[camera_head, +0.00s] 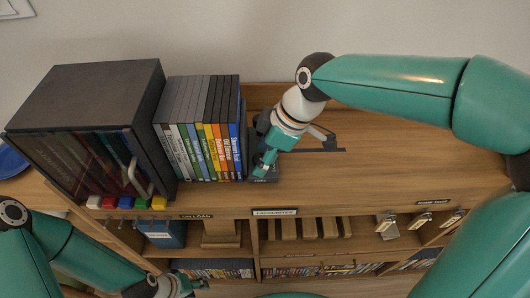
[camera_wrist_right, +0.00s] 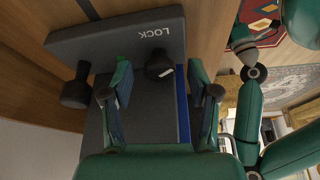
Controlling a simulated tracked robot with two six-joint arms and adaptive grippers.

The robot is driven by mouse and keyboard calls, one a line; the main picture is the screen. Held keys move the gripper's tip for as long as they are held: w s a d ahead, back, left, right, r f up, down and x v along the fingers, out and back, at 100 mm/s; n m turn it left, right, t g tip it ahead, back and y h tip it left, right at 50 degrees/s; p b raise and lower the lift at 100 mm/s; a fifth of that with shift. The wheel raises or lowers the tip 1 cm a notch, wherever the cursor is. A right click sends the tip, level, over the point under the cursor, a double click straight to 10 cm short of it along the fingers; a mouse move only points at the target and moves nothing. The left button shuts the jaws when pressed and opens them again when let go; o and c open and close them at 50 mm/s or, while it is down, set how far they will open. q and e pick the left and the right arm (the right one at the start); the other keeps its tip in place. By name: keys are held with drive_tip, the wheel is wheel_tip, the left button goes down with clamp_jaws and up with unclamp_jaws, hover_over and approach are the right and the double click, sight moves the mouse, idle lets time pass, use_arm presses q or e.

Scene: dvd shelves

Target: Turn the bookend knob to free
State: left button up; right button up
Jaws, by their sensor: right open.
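The dark bookend (camera_head: 272,175) stands at the right end of the row of DVDs (camera_head: 205,130), partly hidden by my right gripper (camera_head: 264,163). In the right wrist view, its plate (camera_wrist_right: 100,42) carries the word LOCK, upside down there, and a green mark near one finger. A round dark knob (camera_wrist_right: 159,65) with a white pointer mark lies between and just beyond the fingertips of my right gripper (camera_wrist_right: 160,85), which is open. I cannot tell whether the fingers touch the knob. My left gripper (camera_head: 188,286) is low by the lower shelf; its jaws are unclear.
A second dark knob-like part (camera_wrist_right: 76,88) stands left in the wrist view. A black case (camera_head: 85,95) stands left of the DVDs, with coloured blocks along its front. The wooden shelf top (camera_head: 420,165) further right is clear.

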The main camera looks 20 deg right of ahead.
clamp_jaws()
drive_tip(key=shift+s+f+m+t+b, duration=0.1)
drive_tip(key=shift+m+t+b, duration=0.2)
drive_tip(key=shift+m+b, duration=0.4)
drive_tip(key=shift+a+m+t+h+b, duration=0.1)
drive_tip(key=shift+m+t+h+b, duration=0.3)
drive_tip(key=shift+m, duration=1.1)
unclamp_jaws()
drive_tip(key=shift+r, duration=0.2)
